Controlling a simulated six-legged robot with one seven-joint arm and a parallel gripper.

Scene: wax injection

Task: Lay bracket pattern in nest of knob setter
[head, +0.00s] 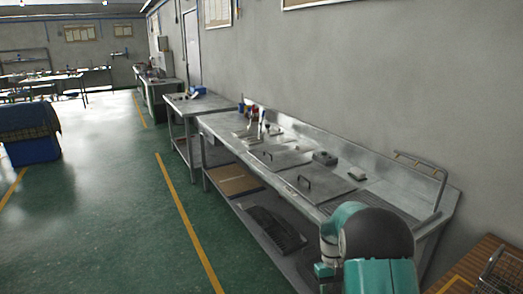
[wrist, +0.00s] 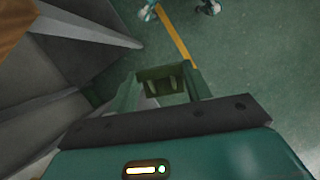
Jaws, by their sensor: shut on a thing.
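My gripper (wrist: 161,84) shows in the wrist view, past its teal housing. It is shut on a small dark green piece (wrist: 160,73) with two pale upright parts, which appears to be the bracket pattern; its full shape is hard to make out. The gripper and piece hang over green floor, beside a grey metal structure on the left. In the head view my arm's teal and black links are at the lower right, and the gripper is not visible. I cannot pick out the knob setter or its nest in either view.
A long steel bench (head: 333,203) with lidded wells runs along the right wall. Another table (head: 188,105) with a blue item (head: 199,90) stands beyond it. A wooden surface (head: 470,266) with a wire basket is at the lower right. Green floor (head: 110,220) lies open left of the bench.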

